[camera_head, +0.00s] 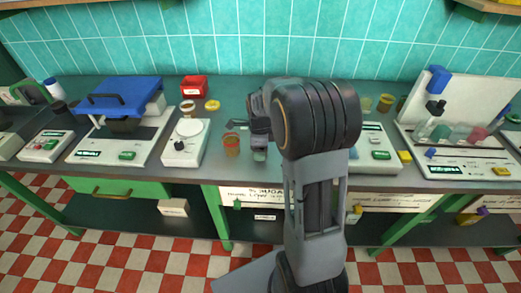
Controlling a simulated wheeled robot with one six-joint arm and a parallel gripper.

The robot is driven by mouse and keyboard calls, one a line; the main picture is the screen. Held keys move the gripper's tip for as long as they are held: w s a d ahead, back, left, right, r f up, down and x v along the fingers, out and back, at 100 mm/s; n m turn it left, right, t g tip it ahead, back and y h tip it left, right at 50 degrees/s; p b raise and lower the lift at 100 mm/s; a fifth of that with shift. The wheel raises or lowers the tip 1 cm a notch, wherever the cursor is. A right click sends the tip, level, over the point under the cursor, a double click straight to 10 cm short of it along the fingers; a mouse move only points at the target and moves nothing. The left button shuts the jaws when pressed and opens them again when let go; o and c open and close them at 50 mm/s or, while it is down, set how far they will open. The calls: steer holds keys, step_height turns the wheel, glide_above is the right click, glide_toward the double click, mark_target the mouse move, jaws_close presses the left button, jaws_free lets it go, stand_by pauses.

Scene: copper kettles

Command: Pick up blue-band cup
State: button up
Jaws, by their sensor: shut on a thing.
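My gripper (259,139) is low over the front part of the counter, left of my arm's large dark joint, and small in this view. It points down and is shut on a small pale grey-green thing (259,154), which looks like a cup. I cannot make out a blue band on it, nor whether it touches the counter. An orange-brown cup with a reddish band (231,146) stands upright just left of my gripper. My arm hides the counter to the right of the gripper.
A white scale with a round plate (185,140) stands left of the cups. A red bin (194,87), a white-and-brown cup (188,106) and a yellow dish (212,105) are behind. Other devices (375,146) stand right of my arm. The counter's front edge is close.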

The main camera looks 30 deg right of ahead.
steer(key=shift+c, duration=1)
steer(key=shift+r, duration=0.15)
